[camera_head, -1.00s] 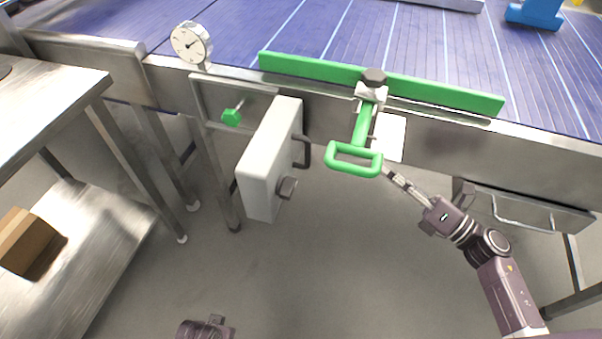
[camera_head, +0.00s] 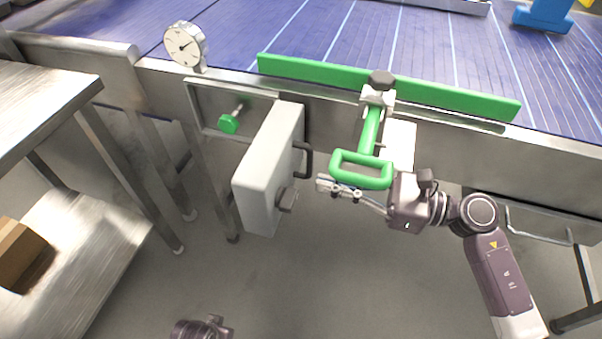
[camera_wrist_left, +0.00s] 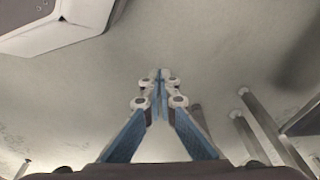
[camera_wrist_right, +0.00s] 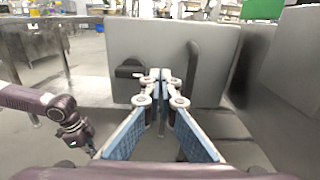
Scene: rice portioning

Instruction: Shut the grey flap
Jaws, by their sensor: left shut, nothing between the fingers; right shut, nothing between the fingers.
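The grey flap (camera_head: 265,175) stands swung open from the conveyor's side, with a dark handle (camera_head: 304,160) and a dark knob (camera_head: 287,199) on its face. The opening beside it shows a green knob (camera_head: 229,123). My right gripper (camera_head: 322,184) is shut and empty, just right of the flap's face and below the green handle. In the right wrist view the flap (camera_wrist_right: 205,62) fills the space ahead of the shut fingers (camera_wrist_right: 160,75). My left gripper (camera_wrist_left: 160,75) is shut and empty over bare floor; its fingers are out of the head view.
A green lever handle (camera_head: 362,170) hangs from the conveyor edge, above my right gripper. A round dial (camera_head: 185,45) stands on the conveyor rim. A steel table (camera_head: 45,95) with a brown box (camera_head: 18,250) on its lower shelf is at left. Floor below the flap is clear.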

